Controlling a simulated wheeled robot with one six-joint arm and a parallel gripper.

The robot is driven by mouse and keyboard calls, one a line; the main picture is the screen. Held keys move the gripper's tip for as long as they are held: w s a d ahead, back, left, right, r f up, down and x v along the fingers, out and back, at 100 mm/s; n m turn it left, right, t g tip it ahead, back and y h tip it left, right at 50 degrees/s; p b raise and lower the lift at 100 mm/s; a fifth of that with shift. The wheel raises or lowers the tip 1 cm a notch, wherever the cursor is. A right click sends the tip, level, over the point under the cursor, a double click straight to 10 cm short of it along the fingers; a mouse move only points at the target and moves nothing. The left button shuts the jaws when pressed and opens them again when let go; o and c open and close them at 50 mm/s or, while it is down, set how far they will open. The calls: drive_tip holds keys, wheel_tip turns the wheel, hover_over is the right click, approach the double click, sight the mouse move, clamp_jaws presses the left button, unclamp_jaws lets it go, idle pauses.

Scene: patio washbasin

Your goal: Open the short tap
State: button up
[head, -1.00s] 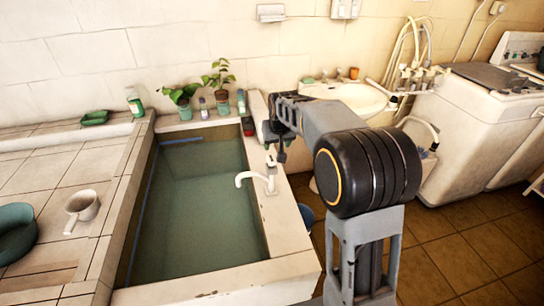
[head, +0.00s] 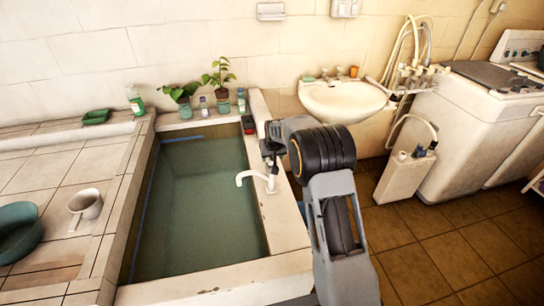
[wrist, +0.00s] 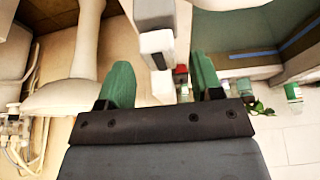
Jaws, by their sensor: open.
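A white tap with a curved spout (head: 252,178) stands on the right rim of the water-filled trough (head: 292,225), its spout over the water. In the wrist view the tap body (wrist: 154,12) is at the top, with a pale block-like handle (wrist: 157,45) pointing down. My gripper (wrist: 162,75) is open and empty, its green fingers on either side of the handle's line. The handle's end lies near the gap, closer to the right finger; I cannot tell whether they touch. In the head view my gripper (head: 271,150) is just behind the tap, partly hidden by my arm.
A washbasin (head: 342,103) with small taps is on the back wall, with a washing machine (head: 450,130) to the right. Potted plants (head: 221,80) and bottles stand on the trough's back rim. A dipper (head: 86,205) lies on the left tiled counter.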

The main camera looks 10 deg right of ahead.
drive_tip(key=shift+x, duration=0.85)
drive_tip(key=shift+c, duration=0.2)
drive_tip(key=c, duration=0.9)
drive_tip(key=n+y+b, duration=0.1)
drive_tip(key=n+b, duration=0.3)
drive_tip(key=shift+w+d+f+n+y+b, duration=0.1)
drive_tip(key=shift+f+n+y+b, duration=0.1)
drive_tip(key=shift+n+y+b, duration=0.2)
drive_tip(key=n+b, duration=0.1)
drive_tip(key=n, duration=0.1)
drive_tip(key=n+g+y+b, duration=0.1)
drive_tip(key=n, duration=0.1)
drive_tip(key=shift+r+n+y, duration=0.15)
drive_tip(key=shift+n+y, duration=0.15)
drive_tip(key=n+g, duration=0.1)
drive_tip(key=n, duration=0.2)
drive_tip(key=shift+r+n+y, duration=0.15)
drive_tip(key=shift+n+y, duration=0.15)
drive_tip(key=shift+y, duration=0.1)
drive_tip(key=n+g+p, duration=0.1)
drive_tip(key=n+g, duration=0.1)
drive_tip(key=n, duration=0.2)
drive_tip(key=shift+w+n+p, duration=0.1)
drive_tip(key=shift+n+p, duration=0.2)
drive_tip(key=shift+n, duration=0.1)
